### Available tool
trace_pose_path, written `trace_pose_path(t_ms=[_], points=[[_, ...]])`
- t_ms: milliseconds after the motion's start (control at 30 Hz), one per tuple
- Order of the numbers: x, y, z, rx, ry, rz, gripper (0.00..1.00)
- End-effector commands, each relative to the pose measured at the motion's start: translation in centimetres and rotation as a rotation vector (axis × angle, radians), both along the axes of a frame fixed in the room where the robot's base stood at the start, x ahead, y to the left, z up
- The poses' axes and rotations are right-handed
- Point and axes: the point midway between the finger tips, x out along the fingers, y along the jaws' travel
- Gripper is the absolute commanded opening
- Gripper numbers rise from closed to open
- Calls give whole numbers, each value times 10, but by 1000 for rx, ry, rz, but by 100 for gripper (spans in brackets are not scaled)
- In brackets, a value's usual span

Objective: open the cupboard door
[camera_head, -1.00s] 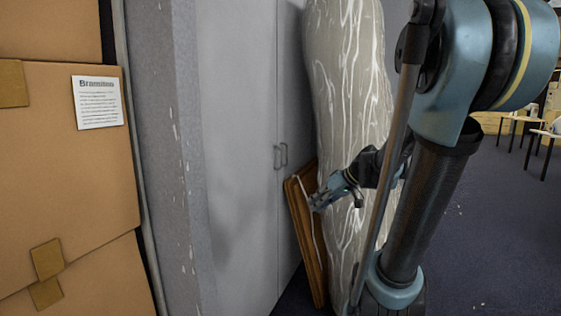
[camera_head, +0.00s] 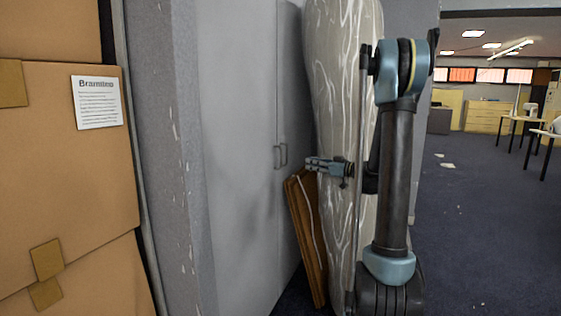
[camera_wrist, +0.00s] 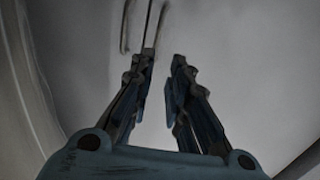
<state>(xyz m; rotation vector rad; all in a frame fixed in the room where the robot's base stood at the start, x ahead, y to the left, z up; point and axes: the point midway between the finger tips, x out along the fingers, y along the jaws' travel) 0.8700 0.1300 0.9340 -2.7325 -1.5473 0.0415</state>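The grey cupboard (camera_head: 238,150) has two tall doors that look shut, with a narrow seam between them. Two slim handles stand side by side at the seam, the left handle (camera_head: 277,157) and the right handle (camera_head: 284,154). My gripper (camera_head: 307,164) is just right of the handles in the head view and points left toward them. In the wrist view, my gripper (camera_wrist: 160,62) has its fingers apart with nothing between them. The left handle (camera_wrist: 125,28) and right handle (camera_wrist: 161,22) show beyond the fingertips, apart from them.
Brown wooden boards (camera_head: 305,240) lean by the cupboard's right side, below my gripper. A tall plastic-wrapped object (camera_head: 340,60) stands close behind my gripper. Stacked cardboard boxes (camera_head: 60,180) fill the left. Open carpet (camera_head: 480,240) lies to the right, with tables beyond.

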Motion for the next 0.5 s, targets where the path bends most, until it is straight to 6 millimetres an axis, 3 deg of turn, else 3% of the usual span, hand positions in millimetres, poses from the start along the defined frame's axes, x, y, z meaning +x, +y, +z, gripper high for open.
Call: trace_pose_path(t_ms=[267,500], points=[[13,10,0,12,-26,-2,16],[33,44,0,12,-25,-1,16]])
